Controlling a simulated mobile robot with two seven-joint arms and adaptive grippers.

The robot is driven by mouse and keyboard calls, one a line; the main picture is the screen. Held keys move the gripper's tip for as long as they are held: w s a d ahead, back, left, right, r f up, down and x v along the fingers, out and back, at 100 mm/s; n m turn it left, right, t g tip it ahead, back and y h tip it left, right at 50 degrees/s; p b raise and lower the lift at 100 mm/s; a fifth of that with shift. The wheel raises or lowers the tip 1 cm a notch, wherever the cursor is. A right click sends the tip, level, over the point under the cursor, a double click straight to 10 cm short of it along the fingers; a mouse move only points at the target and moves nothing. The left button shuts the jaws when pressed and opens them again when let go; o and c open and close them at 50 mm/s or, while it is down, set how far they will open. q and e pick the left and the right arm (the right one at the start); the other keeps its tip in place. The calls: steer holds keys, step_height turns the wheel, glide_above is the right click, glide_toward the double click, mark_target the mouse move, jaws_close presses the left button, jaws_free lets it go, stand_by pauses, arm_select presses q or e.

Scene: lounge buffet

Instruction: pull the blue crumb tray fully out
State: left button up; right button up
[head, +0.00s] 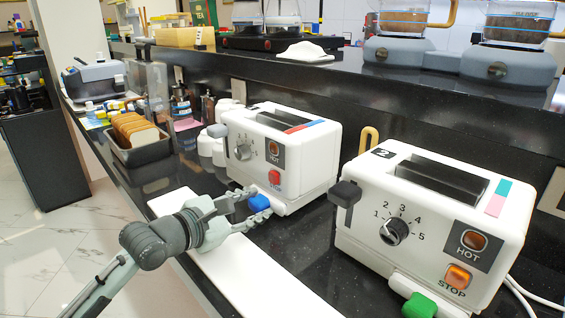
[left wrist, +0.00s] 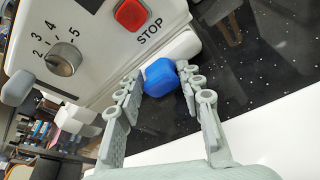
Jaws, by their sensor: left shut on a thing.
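The blue-handled crumb tray (head: 259,202) is at the lower front of the farther white toaster (head: 310,160). Its blue knob also shows in the left wrist view (left wrist: 160,78), in front of the white tray front (left wrist: 184,46). My left gripper (head: 257,204) has its fingers on either side of the blue knob and is shut on it. In the left wrist view the fingers (left wrist: 158,80) flank the knob. The tray's front sits close under the toaster body; its inner part is hidden. My right gripper is in neither view.
A nearer white toaster (head: 430,220) with a green knob (head: 419,306) stands at the right. A bread pan (head: 140,150) stands at the left. A white board or mat (head: 250,275) lies along the counter's front. A raised black shelf (head: 400,90) runs behind.

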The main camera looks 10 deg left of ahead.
arm_select(q)
jaws_close()
